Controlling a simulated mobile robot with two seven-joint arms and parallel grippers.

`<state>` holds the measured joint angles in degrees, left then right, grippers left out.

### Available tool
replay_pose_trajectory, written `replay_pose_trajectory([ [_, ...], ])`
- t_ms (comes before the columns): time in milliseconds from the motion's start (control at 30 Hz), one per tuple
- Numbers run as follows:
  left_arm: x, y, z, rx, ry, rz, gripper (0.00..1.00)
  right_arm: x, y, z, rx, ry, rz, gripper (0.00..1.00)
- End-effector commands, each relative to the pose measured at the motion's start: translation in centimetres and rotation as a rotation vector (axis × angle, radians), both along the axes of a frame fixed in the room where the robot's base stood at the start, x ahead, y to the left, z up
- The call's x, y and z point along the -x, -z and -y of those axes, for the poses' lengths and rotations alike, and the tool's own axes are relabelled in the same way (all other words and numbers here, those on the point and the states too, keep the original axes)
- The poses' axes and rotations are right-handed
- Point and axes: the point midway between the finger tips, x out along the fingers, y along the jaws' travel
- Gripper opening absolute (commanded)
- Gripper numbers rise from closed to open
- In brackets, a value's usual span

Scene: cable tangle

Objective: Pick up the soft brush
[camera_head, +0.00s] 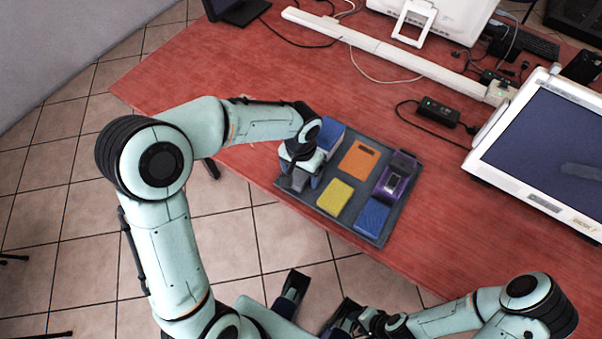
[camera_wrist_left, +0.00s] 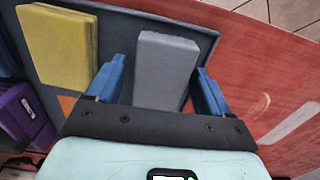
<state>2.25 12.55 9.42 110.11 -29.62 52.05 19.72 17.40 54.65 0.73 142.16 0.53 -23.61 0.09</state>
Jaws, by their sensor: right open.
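None of the things in the tray is plainly a soft brush by its look. A plain grey block (camera_wrist_left: 165,72) lies at the tray's near left corner; it also shows in the head view (camera_head: 299,179). My left gripper (camera_head: 303,176) is over it, pointing down. In the left wrist view its blue fingers (camera_wrist_left: 160,85) stand apart on either side of the block, with a gap visible on the left. I cannot tell how far down they reach. My right gripper (camera_head: 321,287) is open and empty, off the table's near edge.
The dark tray (camera_head: 337,222) also holds a yellow block (camera_head: 335,195), an orange piece (camera_head: 359,160), a purple device (camera_head: 393,184) and blue blocks (camera_head: 371,217). A monitor (camera_head: 545,150), a black adapter (camera_head: 438,112) and cables lie to the right and behind. The table's left is clear.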

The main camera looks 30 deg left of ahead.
Motion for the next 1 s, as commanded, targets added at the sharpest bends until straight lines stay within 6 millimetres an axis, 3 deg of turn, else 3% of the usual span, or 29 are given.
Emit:
replay_pose_trajectory([
  [33,0.0,0.0,0.0,0.000,0.000,0.000,0.63,0.0,0.0,0.0,0.000,0.000,0.000,0.43],
  [133,0.0,0.0,0.0,0.000,0.000,0.000,0.31,0.0,0.0,0.0,0.000,0.000,0.000,0.43],
  [167,0.0,0.0,0.0,0.000,0.000,0.000,0.26,0.0,0.0,0.0,0.000,0.000,0.000,0.43],
  [467,0.0,-0.2,0.0,0.000,0.000,0.001,0.26,0.0,0.0,0.0,0.000,0.000,-0.001,0.43],
  [667,-0.1,-1.7,0.0,-0.001,0.001,0.004,0.26,0.1,-0.3,0.0,-0.001,-0.001,-0.004,0.43],
  [867,-0.1,-5.8,0.0,-0.001,0.000,0.006,0.26,0.3,-0.9,0.0,-0.002,-0.003,-0.014,0.43],
  [1000,-0.1,-9.6,0.1,0.001,0.000,0.007,0.26,0.6,-1.5,0.0,-0.004,-0.005,-0.024,0.43],
])
